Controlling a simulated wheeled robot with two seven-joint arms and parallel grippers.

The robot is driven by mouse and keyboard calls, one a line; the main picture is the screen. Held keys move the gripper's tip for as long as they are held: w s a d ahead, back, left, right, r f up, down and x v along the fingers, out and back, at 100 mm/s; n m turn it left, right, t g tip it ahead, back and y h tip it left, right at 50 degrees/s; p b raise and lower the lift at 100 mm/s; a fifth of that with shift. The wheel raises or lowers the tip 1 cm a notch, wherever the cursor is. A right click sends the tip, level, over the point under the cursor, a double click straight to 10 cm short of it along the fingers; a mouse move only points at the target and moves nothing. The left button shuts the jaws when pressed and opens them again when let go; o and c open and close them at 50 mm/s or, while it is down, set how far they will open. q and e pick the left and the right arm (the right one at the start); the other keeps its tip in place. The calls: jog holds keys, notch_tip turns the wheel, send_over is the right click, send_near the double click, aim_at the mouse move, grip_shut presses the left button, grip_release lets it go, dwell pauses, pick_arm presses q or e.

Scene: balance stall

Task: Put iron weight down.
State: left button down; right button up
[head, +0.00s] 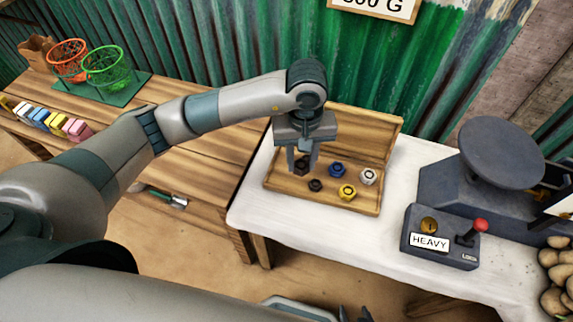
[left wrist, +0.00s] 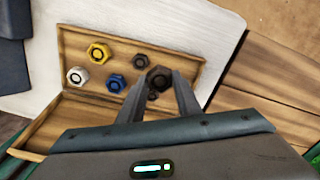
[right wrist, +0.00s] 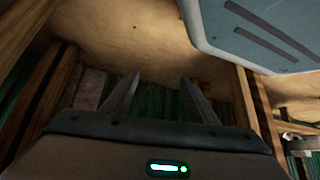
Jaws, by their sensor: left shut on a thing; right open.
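The dark brown hexagonal iron weight (left wrist: 158,76) is between the fingertips of my left gripper (left wrist: 159,84), which is shut on it. In the head view this weight (head: 301,167) shows partly behind the fingers of the left gripper (head: 304,164), over the left part of the open wooden box (head: 365,207). I cannot tell whether its underside touches the box floor. My right gripper (right wrist: 157,88) is open and empty, low down away from the table; its tips (head: 355,314) show at the bottom of the head view.
In the box stand a blue weight (head: 337,170), a white weight (head: 368,176), a yellow weight (head: 347,192) and a small dark weight (head: 316,185). A scale (head: 500,155) and a HEAVY lever box (head: 440,238) stand to the right. White cloth (head: 320,233) is clear in front.

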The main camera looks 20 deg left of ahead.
pick_arm(q)
jog(key=a+f, duration=0.1)
jog(key=a, duration=0.2)
jog(key=a+f+p, duration=0.1)
jog(key=shift+w+a+f, duration=0.15)
jog(key=shift+w+f, duration=0.1)
jog(key=shift+f, duration=0.05)
pick_arm(e)
jog(key=shift+g, duration=0.7)
jog(key=s, duration=0.1)
jog(key=s+d+f, duration=0.1)
jog(key=s, duration=0.1)
jog(key=s+d+f, duration=0.1)
jog(key=shift+s, duration=0.2)
pick_arm(q)
jog(key=shift+f, duration=0.1)
